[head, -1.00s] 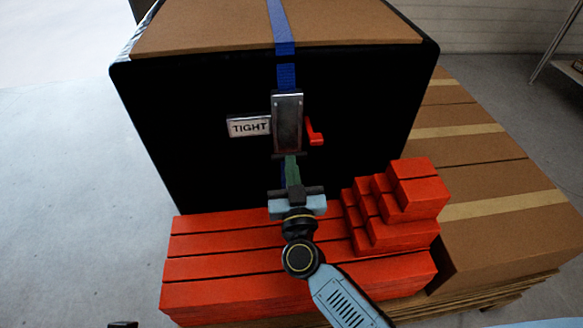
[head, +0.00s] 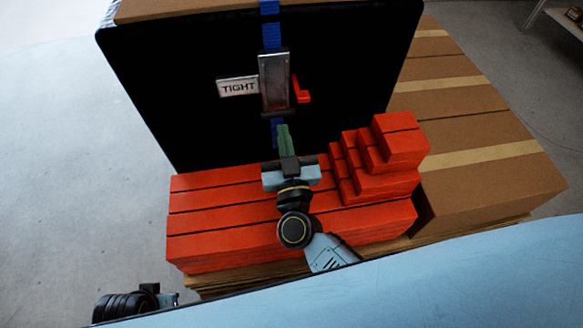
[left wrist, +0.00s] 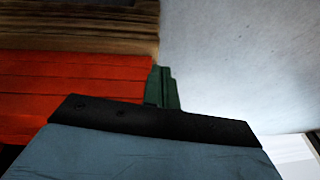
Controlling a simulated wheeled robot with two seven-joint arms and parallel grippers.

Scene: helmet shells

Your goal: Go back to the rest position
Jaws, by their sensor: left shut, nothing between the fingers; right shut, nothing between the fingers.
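My right gripper (head: 284,136) shows in the head view with its green fingers shut and empty. It is in front of the black crate (head: 180,115), just below the metal buckle (head: 274,82) on the blue strap (head: 271,36). I cannot tell whether it touches the strap's lower end. My left arm shows at the bottom left of the head view, its fingers hardly visible there. In the left wrist view my left gripper (left wrist: 162,88) has its green fingers together, with nothing between them, beside the red blocks (left wrist: 75,85).
Red beams (head: 225,225) and a stepped red block stack (head: 385,155) lie in front of the crate. Cardboard boxes (head: 490,170) stand to the right. A TIGHT tag (head: 238,87) and a red lever (head: 301,90) flank the buckle. Grey floor (head: 70,180) is clear at left.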

